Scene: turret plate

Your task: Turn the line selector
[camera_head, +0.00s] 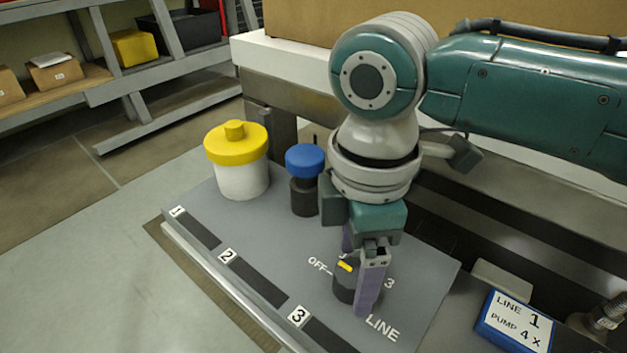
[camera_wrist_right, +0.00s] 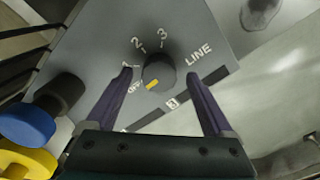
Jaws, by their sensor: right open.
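The line selector is a dark round knob (camera_head: 343,288) with a yellow pointer mark on the sloped grey plate (camera_head: 215,215). The knob also shows in the right wrist view (camera_wrist_right: 160,70), with labels OFF, 1, 2, 3 and LINE around it. Its yellow mark points to OFF. My right gripper (camera_head: 357,278) is open, pointing down, with its purple fingers on either side of the knob. In the right wrist view a gap shows between the knob and each finger. In the head view the near finger hides part of the knob and labels. My left gripper is not in view.
A yellow-capped white cylinder (camera_head: 240,180) and a blue-topped dark knob (camera_head: 305,162) stand on the plate left of my right gripper. A blue-edged card (camera_head: 512,322) reads LINE 1, PUMP 4 x. Numbered slots 1 to 3 run along the front edge.

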